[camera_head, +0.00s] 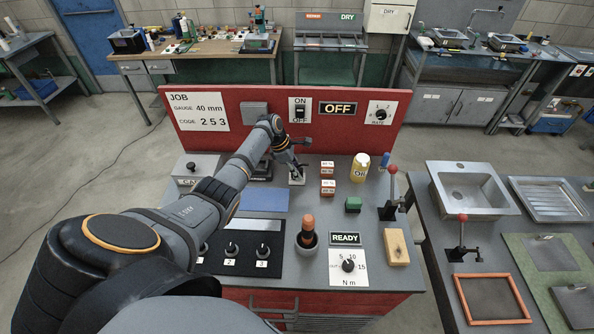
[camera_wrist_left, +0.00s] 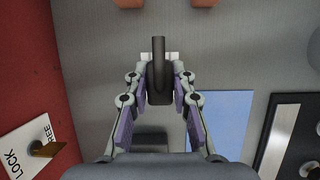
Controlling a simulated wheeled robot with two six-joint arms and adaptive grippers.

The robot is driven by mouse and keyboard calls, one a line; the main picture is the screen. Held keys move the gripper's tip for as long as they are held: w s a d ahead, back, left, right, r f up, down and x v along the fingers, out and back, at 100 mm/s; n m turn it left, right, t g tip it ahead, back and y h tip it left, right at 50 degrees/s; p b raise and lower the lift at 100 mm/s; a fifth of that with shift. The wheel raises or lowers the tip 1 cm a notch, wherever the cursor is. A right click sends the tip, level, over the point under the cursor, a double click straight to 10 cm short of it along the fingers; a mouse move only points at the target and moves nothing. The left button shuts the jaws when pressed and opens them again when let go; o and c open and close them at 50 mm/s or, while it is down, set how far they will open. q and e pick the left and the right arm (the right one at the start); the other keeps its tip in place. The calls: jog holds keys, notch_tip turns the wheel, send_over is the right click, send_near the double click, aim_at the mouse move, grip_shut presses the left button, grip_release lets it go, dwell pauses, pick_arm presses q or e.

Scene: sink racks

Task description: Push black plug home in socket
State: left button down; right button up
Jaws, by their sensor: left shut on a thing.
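My left gripper (camera_head: 296,170) reaches over the bench in front of the red panel. In the left wrist view its two fingers (camera_wrist_left: 159,85) stand on either side of a dark, narrow piece, which looks like the black plug (camera_wrist_left: 160,92), and are shut on it. A small white part (camera_wrist_left: 173,57) shows just beyond the plug; in the head view a pale piece (camera_head: 297,180) shows under the gripper. It may be the socket, but the fingers and plug hide most of it. I cannot tell how deep the plug sits. My right gripper is not in view.
Red-and-white blocks (camera_head: 327,187) and a yellow can (camera_head: 360,168) stand right of the gripper. A blue mat (camera_head: 263,200) lies in front. The red panel (camera_head: 220,145) rises behind. A red-knobbed lever (camera_head: 392,190) stands farther right.

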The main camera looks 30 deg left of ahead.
pick_arm(q)
jog(key=shift+f, duration=0.15)
jog(key=c, duration=1.1)
grip_release()
jog(key=shift+o, duration=0.2)
jog(key=v, duration=1.2)
jog(key=shift+d, duration=0.15)
